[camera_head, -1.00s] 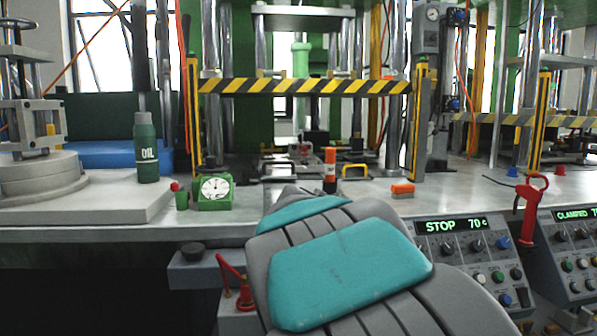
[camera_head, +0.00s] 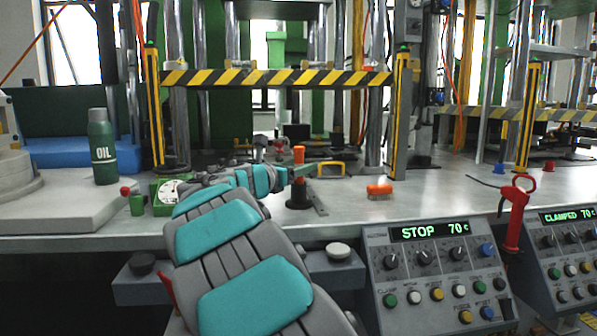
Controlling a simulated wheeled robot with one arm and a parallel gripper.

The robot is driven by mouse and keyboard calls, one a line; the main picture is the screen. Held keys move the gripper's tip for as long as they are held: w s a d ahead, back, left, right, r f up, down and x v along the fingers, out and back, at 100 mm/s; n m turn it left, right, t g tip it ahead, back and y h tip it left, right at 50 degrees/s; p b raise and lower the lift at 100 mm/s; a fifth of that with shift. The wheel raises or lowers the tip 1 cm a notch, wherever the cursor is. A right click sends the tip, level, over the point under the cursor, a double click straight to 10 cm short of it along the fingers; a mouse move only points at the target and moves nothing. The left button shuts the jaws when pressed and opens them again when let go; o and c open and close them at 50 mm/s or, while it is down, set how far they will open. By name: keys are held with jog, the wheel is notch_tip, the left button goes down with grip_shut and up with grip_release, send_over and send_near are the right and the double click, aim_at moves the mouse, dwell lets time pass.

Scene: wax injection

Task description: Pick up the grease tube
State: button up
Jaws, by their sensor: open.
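The grease tube (camera_head: 299,155), with an orange top and a darker lower part, stands upright on the grey bench. My gripper (camera_head: 304,184) is at the tube, at the end of my grey and teal arm reaching up from the bottom. Its fingers are open, one extending past the tube at mid height and the other low at the front right. The fingers and the arm's end hide part of the tube. I cannot tell whether they touch it.
A green oil bottle (camera_head: 102,148) stands at the left. A green timer (camera_head: 166,194) is partly behind my arm. An orange block (camera_head: 380,189) lies to the right of the tube. A yellow-black striped bar (camera_head: 275,78) crosses behind. Control panels (camera_head: 437,275) sit at the front right.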

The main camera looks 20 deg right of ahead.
jog(key=x, duration=0.3)
jog(key=shift+w+d, duration=0.1)
jog(key=shift+d, duration=0.05)
jog(key=shift+f, duration=0.1)
grip_shut()
dwell(0.5)
